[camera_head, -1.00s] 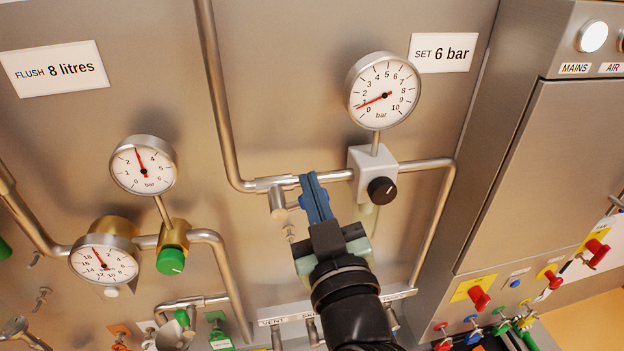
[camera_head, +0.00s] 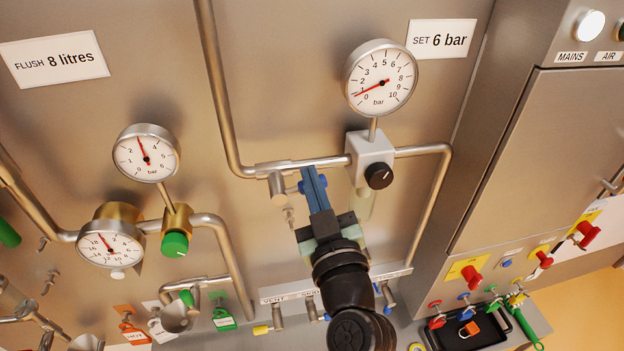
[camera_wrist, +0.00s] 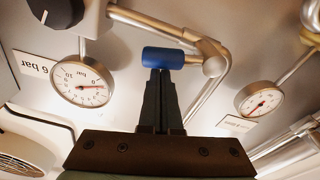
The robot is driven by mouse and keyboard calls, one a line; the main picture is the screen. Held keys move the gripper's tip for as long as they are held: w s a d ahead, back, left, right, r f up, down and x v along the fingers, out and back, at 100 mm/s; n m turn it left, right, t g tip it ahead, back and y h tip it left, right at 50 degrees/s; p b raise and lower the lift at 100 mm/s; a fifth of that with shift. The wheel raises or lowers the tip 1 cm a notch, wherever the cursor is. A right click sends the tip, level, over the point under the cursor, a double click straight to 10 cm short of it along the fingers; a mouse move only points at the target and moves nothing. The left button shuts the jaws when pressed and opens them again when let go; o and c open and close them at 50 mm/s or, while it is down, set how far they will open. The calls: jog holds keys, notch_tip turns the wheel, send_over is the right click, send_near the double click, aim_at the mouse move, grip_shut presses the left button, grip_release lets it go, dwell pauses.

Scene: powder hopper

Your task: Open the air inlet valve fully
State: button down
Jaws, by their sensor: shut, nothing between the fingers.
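The inlet valve's blue handle (camera_head: 301,187) sits below the horizontal pipe, left of the grey regulator block (camera_head: 357,146). Most of it is hidden behind my fingers in the head view. In the wrist view, the blue handle (camera_wrist: 163,57) lies crosswise just beyond the fingertips, joined at its right to the metal valve body (camera_wrist: 213,60). My gripper (camera_head: 312,170) is shut and empty, its tips at the handle; in the wrist view my gripper (camera_wrist: 159,72) seems to meet it, but contact is unclear. The gauge (camera_head: 381,80) beside the "SET 6 bar" label reads under 1 bar.
A black regulator knob (camera_head: 379,175) is close right of my gripper. A pipe (camera_head: 213,85) runs down at left. The brass regulator with a green knob (camera_head: 175,244) is further left. Small valves line the panel below. A black tray (camera_head: 470,331) with a red padlock is lower right.

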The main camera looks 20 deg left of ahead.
jog(key=b, duration=0.2)
jog(key=f+b, duration=0.1)
jog(key=m+b, duration=0.1)
jog(key=b, duration=0.1)
jog(key=shift+w+d+f+b, duration=0.25)
jog(key=shift+d+f+b, duration=0.1)
jog(key=shift+f, duration=0.05)
jog(key=shift+r, duration=0.2)
jog(key=r+p, duration=0.2)
jog(key=r, duration=0.1)
jog(key=r+p, duration=0.1)
jog(key=shift+w+a+r, duration=0.25)
jog(key=shift+w, duration=0.1)
jog(key=f+b+v, duration=0.1)
jog(key=b+v, duration=0.4)
jog(key=v, duration=0.5)
jog(key=s+d+r+m+t+h, duration=0.2)
jog(key=d+r+m+t+h, duration=0.1)
jog(key=r, duration=0.6)
jog(key=s+d+r+m+t+h, duration=0.1)
jog(key=d+r+m+t+h, duration=0.2)
jog(key=r, duration=0.6)
jog(key=s+d+r+m+t+h, duration=0.2)
jog(key=d+r+m+t+h, duration=0.1)
jog(key=r, duration=0.7)
jog(key=d+t+h, duration=0.1)
jog(key=t+h, duration=0.1)
jog(key=shift+s+t, duration=0.3)
jog(key=shift+t, duration=0.1)
